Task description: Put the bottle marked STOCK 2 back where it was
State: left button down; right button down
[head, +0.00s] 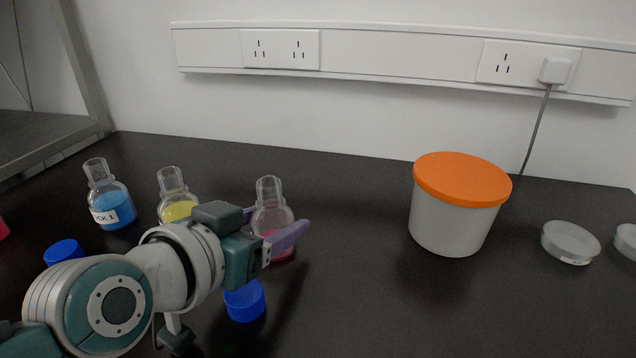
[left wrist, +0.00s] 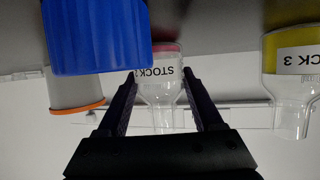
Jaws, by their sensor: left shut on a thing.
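The bottle with pink liquid (head: 271,192) is an open-necked clear flask, upright at the middle of the bench in the head view. In the left wrist view, which is upside down, its label reads STOCK (left wrist: 155,72) with the digit partly hidden by a finger. My left gripper (head: 279,224) is shut on this bottle, one finger on each side of it; its fingers also show in the left wrist view (left wrist: 160,86). I cannot tell whether the bottle's base touches the bench. My right gripper is not in view.
A yellow bottle (head: 179,211), marked STOCK 3 (left wrist: 294,60), and a blue bottle (head: 113,208) stand to the left. Blue caps (head: 244,301) (head: 63,251) lie nearer me. An orange-lidded tub (head: 455,225) and clear dishes (head: 570,242) are right. The bench between bottle and tub is clear.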

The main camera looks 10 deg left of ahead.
pick_arm(q)
jog(key=shift+f, duration=0.15)
jog(key=shift+c, duration=0.2)
grip_release()
